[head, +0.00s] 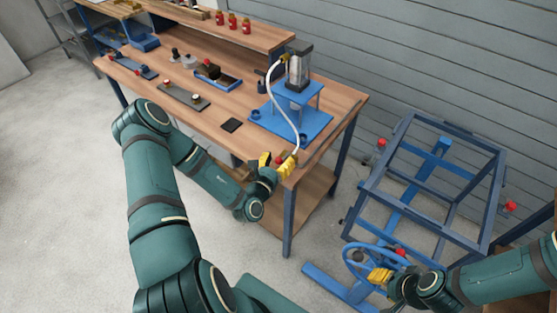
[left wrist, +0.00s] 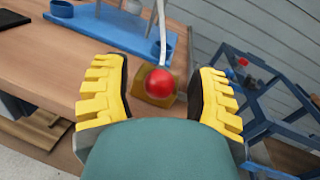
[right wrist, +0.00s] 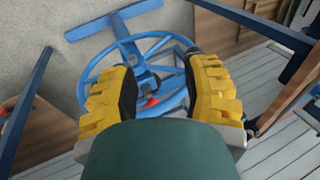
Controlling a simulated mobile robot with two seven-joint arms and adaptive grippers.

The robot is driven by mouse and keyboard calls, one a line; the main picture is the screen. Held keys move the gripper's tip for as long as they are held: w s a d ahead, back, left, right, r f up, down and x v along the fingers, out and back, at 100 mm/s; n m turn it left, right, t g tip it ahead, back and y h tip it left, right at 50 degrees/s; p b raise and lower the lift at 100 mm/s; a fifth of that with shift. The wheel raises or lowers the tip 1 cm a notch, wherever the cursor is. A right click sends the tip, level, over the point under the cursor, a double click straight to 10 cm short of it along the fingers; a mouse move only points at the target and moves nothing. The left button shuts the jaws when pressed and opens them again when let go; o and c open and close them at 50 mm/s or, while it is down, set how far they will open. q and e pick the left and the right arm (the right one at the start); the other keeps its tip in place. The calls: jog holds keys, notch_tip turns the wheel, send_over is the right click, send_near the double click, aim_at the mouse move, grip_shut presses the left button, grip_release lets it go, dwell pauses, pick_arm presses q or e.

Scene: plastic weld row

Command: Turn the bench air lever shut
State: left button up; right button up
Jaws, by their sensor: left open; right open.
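The bench air lever shows as a red ball knob (left wrist: 159,82) in front of a brass-coloured block (left wrist: 165,98) at the bench's front edge. In the head view the red knob (head: 280,160) shows between the fingers of my left gripper (head: 275,164). The left gripper is open, with one yellow finger on each side of the knob and visible gaps to it. The lever's shank is hidden behind the knob, so its angle cannot be told. My right gripper (head: 378,276) is open in front of the blue handwheel (right wrist: 125,60), which has a small red knob (right wrist: 151,102).
A white hose (head: 292,108) runs from above the lever to a clear cylinder (head: 299,68) on a blue stand (head: 310,126). The wooden bench (head: 255,95) holds several small parts. A blue frame (head: 400,190) stands to the right. Floor between bench and frame looks free.

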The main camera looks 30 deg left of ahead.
pick_arm(q)
jog(key=shift+c, duration=0.3)
grip_shut()
jog(key=shift+a+h, duration=0.1)
jog(key=shift+h, duration=0.2)
